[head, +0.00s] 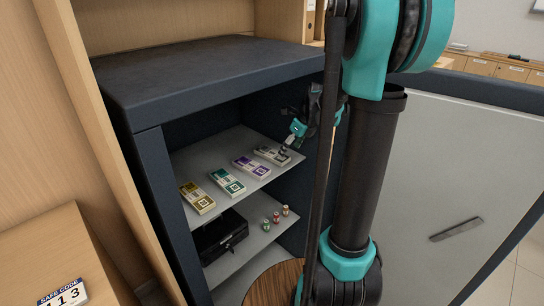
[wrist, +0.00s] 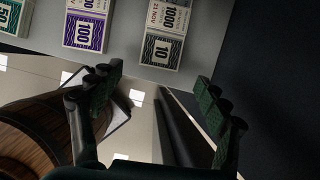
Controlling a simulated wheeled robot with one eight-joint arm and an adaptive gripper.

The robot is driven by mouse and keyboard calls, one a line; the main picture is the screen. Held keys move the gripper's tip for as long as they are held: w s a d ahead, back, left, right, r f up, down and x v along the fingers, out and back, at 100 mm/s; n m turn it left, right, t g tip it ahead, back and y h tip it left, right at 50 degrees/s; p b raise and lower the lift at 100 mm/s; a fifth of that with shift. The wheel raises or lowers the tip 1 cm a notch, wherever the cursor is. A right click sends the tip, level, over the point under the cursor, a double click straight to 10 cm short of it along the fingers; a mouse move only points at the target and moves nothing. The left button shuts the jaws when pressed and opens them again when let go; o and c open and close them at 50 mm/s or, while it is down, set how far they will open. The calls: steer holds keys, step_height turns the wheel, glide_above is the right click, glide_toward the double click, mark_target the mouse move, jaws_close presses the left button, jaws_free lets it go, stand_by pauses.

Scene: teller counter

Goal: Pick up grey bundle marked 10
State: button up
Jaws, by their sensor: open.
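The grey bundle marked 10 (wrist: 161,50) lies at the front edge of the safe's upper shelf, near the top centre of the wrist view. In the head view the grey bundle (head: 268,154) is the rightmost of the row, close to my gripper (head: 291,146). In the wrist view my gripper (wrist: 160,90) is open, its fingers apart on either side below the bundle, with nothing between them. The fingers do not appear to touch the bundle. The purple bundle marked 100 (wrist: 86,27) lies just left of it.
The upper shelf (head: 206,157) also holds a teal bundle (head: 227,182) and a yellow bundle (head: 196,197). Below are a black cash box (head: 219,237) and small coin rolls (head: 276,217). The safe's side wall (wrist: 268,70) is close on the right. A wooden round-topped object (wrist: 32,135) stands below.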

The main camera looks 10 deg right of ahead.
mark_target(273, 154)
steer(key=w+a, duration=0.3)
steer(key=shift+w+a, duration=0.1)
steer(key=shift+w, duration=0.25)
steer(key=f, duration=0.1)
steer(key=w+a+f, duration=0.2)
steer(key=f, duration=0.1)
steer(key=shift+w, duration=0.15)
steer(key=shift+w+f, duration=0.1)
steer(key=shift+f, duration=0.2)
steer(key=c, duration=1.3)
